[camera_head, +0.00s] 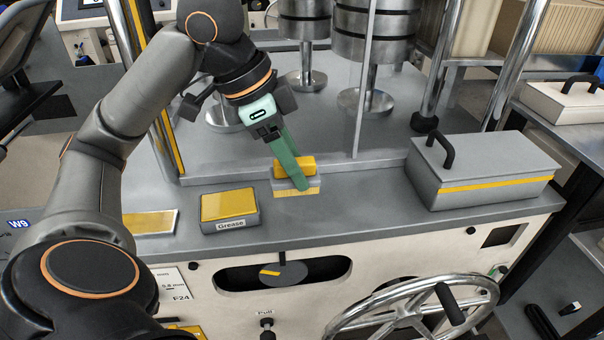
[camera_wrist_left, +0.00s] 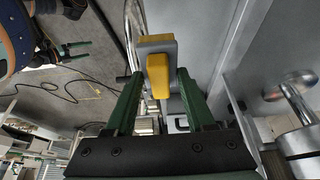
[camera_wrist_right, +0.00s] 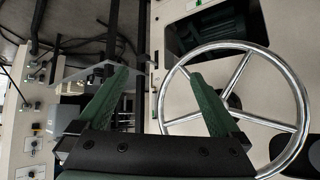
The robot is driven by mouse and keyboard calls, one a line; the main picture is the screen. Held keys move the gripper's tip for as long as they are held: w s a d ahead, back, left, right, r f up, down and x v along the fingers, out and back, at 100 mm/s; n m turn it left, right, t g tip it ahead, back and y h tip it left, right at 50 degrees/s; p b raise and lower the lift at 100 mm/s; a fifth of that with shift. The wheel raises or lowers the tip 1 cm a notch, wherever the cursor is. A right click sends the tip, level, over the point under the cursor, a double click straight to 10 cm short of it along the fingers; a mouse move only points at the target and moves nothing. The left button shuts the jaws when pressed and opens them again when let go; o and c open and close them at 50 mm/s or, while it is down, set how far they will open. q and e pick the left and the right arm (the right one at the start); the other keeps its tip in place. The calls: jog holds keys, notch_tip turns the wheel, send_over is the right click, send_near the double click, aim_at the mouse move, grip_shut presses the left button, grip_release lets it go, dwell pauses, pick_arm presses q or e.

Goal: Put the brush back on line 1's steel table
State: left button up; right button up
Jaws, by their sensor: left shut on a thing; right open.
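The brush (camera_head: 297,166) has a yellow handle, a grey body and pale bristles. In the head view it is at the grey steel table top (camera_head: 365,218), beside the Grease box; I cannot tell whether its bristles touch the surface. My left gripper (camera_head: 300,181) reaches down from above with green fingers and is shut on the brush. The left wrist view shows the brush (camera_wrist_left: 158,72) between the fingertips. My right gripper (camera_wrist_right: 158,82) is open and empty in its wrist view, with a handwheel beyond. No label naming line 1 is readable.
A Grease box (camera_head: 229,208) with a yellow top stands left of the brush. A grey lidded box (camera_head: 482,168) stands at the right. Steel weights (camera_head: 376,35) on stands are behind. A chrome handwheel (camera_head: 487,288) juts out in front. The table between brush and lidded box is clear.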

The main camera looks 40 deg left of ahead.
pick_arm(q)
jog(key=w+a+f, duration=0.1)
jog(key=f, duration=0.1)
jog(key=w+a+f+b, duration=0.1)
jog(key=w, duration=0.1)
jog(key=w+a+f+b, duration=0.1)
jog(key=f, duration=0.1)
jog(key=shift+w+a+f, duration=0.1)
jog(key=shift+w+f, duration=0.2)
jog(key=shift+w, duration=0.05)
jog(key=shift+w+a+f, duration=0.2)
jog(key=shift+w+f, duration=0.2)
jog(key=f+b, duration=0.2)
jog(key=f, duration=0.1)
jog(key=shift+w+a+f, duration=0.2)
jog(key=shift+f, duration=0.2)
jog(key=o, duration=1.2)
jog(key=shift+a+r, duration=0.1)
jog(key=shift+r, duration=0.35)
jog(key=shift+p+v, duration=1.85)
jog(key=shift+v, duration=3.8)
pick_arm(e)
jog(key=shift+w+a+f, duration=0.1)
jog(key=shift+w+f, duration=0.05)
jog(key=shift+w, duration=0.1)
